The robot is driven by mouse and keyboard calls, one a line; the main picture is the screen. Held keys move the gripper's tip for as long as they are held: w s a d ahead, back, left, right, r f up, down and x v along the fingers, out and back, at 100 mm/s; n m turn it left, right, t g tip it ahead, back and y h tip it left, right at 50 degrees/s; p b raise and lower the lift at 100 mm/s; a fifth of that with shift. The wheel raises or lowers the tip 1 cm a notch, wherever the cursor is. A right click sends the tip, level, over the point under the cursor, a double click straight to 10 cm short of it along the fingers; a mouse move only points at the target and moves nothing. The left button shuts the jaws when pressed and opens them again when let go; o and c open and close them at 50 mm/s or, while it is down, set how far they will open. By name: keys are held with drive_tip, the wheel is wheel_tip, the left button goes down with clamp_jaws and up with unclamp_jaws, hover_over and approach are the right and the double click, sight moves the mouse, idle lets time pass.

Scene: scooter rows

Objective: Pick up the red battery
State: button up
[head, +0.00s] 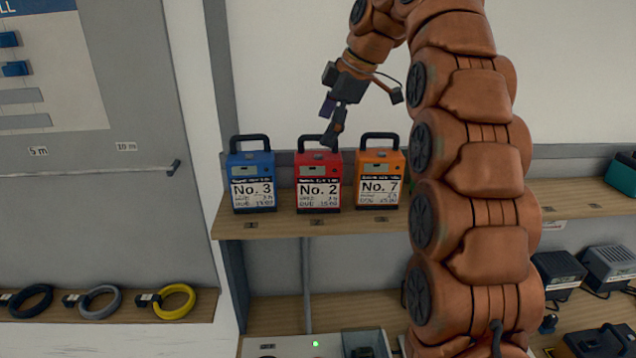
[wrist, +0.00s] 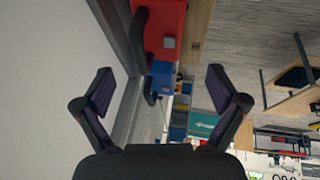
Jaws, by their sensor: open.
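The red battery (head: 319,186), labelled No. 2, stands upright on a wooden shelf between a blue and an orange battery. Its dark top handle is partly hidden behind my gripper (head: 332,132), which hangs over its top in the head view. In the wrist view the red battery (wrist: 166,28) is at the top centre, beyond the fingertips. My gripper (wrist: 159,86) has its two dark fingers spread wide with nothing between them held. I cannot tell whether a finger touches the handle.
The blue battery No. 3 (head: 252,186) is close on the left, the orange battery No. 7 (head: 382,184) close on the right. The shelf (head: 290,225) has a wall behind it. My arm covers the shelf further right. Chargers (head: 560,270) stand on the lower bench.

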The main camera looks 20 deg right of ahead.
sight(312, 156)
drive_tip(key=shift+w+a+f, duration=0.1)
drive_tip(key=shift+a+f, duration=0.1)
drive_tip(key=shift+f, duration=0.05)
drive_tip(key=shift+w+a+f+b, duration=0.15)
drive_tip(key=shift+f+b, duration=0.3)
drive_tip(key=shift+f, duration=0.2)
drive_tip(key=shift+f, duration=0.1)
drive_tip(key=shift+f, duration=0.2)
drive_tip(key=shift+b+x, duration=1.25)
drive_tip(key=shift+x, duration=1.1)
drive_tip(key=shift+a, duration=0.1)
drive_tip(key=shift+c, duration=0.3)
drive_tip(key=shift+r, duration=0.1)
clamp_jaws()
